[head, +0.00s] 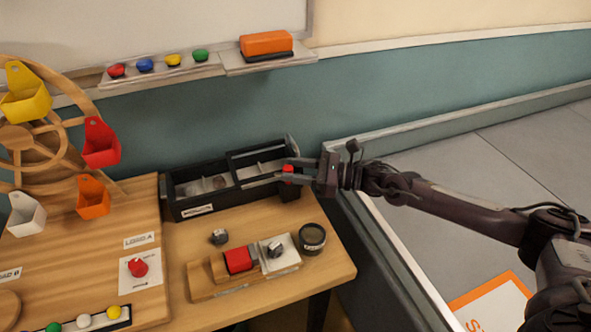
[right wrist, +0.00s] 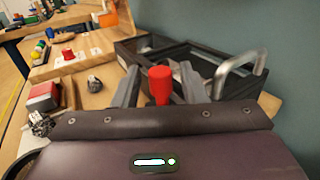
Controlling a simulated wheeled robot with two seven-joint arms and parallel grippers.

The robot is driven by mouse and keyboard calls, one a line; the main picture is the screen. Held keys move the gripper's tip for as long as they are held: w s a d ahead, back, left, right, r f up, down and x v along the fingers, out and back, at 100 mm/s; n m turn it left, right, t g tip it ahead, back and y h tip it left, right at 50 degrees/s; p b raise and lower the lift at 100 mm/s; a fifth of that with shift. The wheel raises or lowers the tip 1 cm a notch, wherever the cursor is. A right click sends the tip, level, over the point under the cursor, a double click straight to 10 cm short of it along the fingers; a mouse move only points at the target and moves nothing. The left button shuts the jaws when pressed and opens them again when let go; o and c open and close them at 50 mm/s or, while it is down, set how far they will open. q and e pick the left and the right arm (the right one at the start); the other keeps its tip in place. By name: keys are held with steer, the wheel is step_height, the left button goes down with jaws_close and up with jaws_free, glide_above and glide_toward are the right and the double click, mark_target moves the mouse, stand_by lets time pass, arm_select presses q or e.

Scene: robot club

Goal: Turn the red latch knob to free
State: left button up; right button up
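A red knob (head: 137,267) sits on a white plate on the wooden board, below the "LOAD A" label. What looks like the same knob shows in the right wrist view (right wrist: 67,53), well away from the gripper. My right gripper (head: 287,170) is at the right end of the black tray. Its fingers (right wrist: 158,88) stand apart on either side of an upright red cylinder (right wrist: 160,80), with a gap showing beside it. The red cylinder also shows in the head view (head: 288,174), on or above a dark block. My left gripper is out of view.
The black divided tray (head: 215,206) has a raised metal handle (right wrist: 240,68). A wooden block with a red piece (head: 238,260), a metal-knobbed plate (head: 287,262) and a round dark cup (head: 313,238) stand in front. A wooden wheel with coloured bins (head: 102,142) is left.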

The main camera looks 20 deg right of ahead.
steer(key=shift+o, duration=0.5)
steer(key=shift+d, duration=0.1)
steer(key=shift+s+d+f, duration=0.1)
steer(key=shift+s+d, duration=0.1)
steer(key=shift+d, duration=0.05)
arm_select(q)
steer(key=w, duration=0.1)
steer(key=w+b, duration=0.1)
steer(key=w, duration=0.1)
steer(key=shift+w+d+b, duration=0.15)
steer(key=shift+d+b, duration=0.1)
steer(key=shift+b, duration=0.05)
arm_select(e)
steer(key=v, duration=0.7)
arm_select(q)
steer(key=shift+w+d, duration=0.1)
